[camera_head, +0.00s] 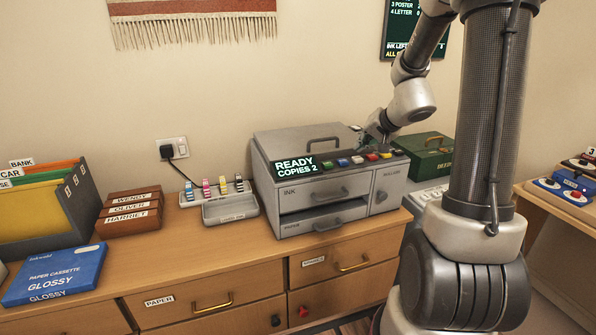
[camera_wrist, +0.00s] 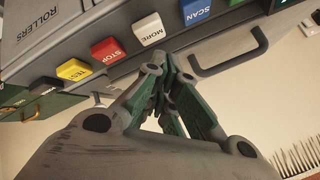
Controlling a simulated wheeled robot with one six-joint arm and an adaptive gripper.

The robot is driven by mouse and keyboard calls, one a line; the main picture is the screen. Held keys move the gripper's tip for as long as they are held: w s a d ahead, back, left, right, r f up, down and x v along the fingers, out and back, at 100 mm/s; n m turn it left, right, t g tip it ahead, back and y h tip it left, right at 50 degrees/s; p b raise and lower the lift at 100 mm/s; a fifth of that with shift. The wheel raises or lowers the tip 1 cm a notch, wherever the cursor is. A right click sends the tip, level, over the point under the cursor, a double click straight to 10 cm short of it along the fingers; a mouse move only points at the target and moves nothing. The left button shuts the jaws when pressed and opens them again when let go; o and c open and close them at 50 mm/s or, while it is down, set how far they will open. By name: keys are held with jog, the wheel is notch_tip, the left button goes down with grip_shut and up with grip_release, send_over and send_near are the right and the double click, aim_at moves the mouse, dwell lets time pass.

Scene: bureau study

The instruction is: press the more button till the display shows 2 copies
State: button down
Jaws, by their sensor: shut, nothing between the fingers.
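The grey printer (camera_head: 281,197) stands on the wooden bureau. Its dark display (camera_head: 296,166) reads "READY COPIES 2". The white MORE button (camera_wrist: 148,29) sits between the red STOP button (camera_wrist: 107,49) and a blue SCAN button (camera_wrist: 195,10) in the wrist view. In the head view the white button (camera_head: 357,160) is in the row right of the display. My gripper (camera_wrist: 166,72) is shut and empty, its tips close to the MORE button in the wrist view. I cannot tell whether they touch anything. In the head view my gripper (camera_head: 376,132) is above and behind the button row, partly hidden.
A yellow TEST button (camera_wrist: 74,70) is beside STOP. The printer's top handle (camera_wrist: 238,58) is close to my fingers. A tray of ink cartridges (camera_head: 230,209) stands left of the printer, and a green box (camera_head: 428,158) right of it.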

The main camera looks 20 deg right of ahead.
aim_at(360, 157)
jog(key=shift+r, duration=2.75)
jog(key=s+a+f+n+g+y, duration=0.1)
jog(key=s+a+g, duration=0.1)
jog(key=s, duration=0.4)
jog(key=s+a+f+g+y, duration=0.1)
jog(key=s+a+f+g, duration=0.15)
jog(key=s, duration=0.35)
jog(key=s+a+r+n+h, duration=0.1)
jog(key=s+a+r+n, duration=0.1)
jog(key=s, duration=0.7)
jog(key=s+a+r+n+h, duration=0.1)
jog(key=s+r+n, duration=0.3)
jog(key=s, duration=0.6)
jog(key=shift+a+r+h, duration=0.4)
jog(key=shift+r+h, duration=0.2)
jog(key=shift+r, duration=0.7)
